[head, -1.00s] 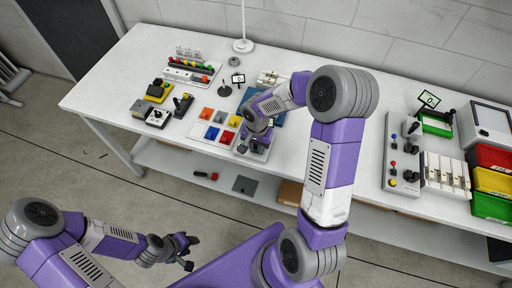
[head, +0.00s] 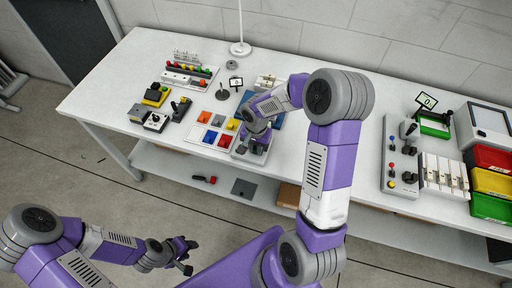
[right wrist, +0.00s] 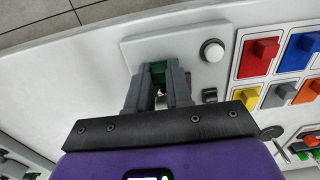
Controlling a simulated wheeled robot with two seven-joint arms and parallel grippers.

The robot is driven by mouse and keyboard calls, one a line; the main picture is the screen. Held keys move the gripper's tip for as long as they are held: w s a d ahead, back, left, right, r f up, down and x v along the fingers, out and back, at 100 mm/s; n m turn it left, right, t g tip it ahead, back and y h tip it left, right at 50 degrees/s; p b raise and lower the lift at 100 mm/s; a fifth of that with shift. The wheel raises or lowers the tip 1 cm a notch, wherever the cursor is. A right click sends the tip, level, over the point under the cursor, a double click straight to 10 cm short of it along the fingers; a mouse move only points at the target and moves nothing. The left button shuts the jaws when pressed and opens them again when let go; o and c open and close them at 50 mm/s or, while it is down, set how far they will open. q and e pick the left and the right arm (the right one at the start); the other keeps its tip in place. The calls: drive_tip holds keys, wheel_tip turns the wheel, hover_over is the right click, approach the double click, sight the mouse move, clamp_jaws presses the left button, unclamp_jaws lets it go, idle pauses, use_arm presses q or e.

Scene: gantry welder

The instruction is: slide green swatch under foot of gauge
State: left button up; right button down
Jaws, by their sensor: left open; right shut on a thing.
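My right gripper (right wrist: 158,88) is shut on a green piece (right wrist: 158,70), which shows between its fingers in the right wrist view and looks like the green swatch. It is low over a grey plate (right wrist: 188,48) with a round white button (right wrist: 212,51). In the head view my right gripper (head: 246,146) is at that plate, and the arm hides the swatch. A small display on a stand (head: 236,82) stands behind; I cannot tell whether it belongs to the gauge, whose foot I cannot make out. My left gripper (head: 188,254) is open and empty, away from the table.
Control boxes (head: 153,121) and a block with coloured knobs (head: 187,78) stand further left. A lamp (head: 240,48) stands behind. The table right of my right arm is clear up to a grey panel (head: 398,187).

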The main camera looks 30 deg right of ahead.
drive_tip(key=c, duration=0.9)
unclamp_jaws()
drive_tip(key=shift+c, duration=0.2)
wheel_tip(320, 180, up, 8)
drive_tip(key=shift+f+p, duration=0.15)
drive_tip(key=shift+p, duration=0.5)
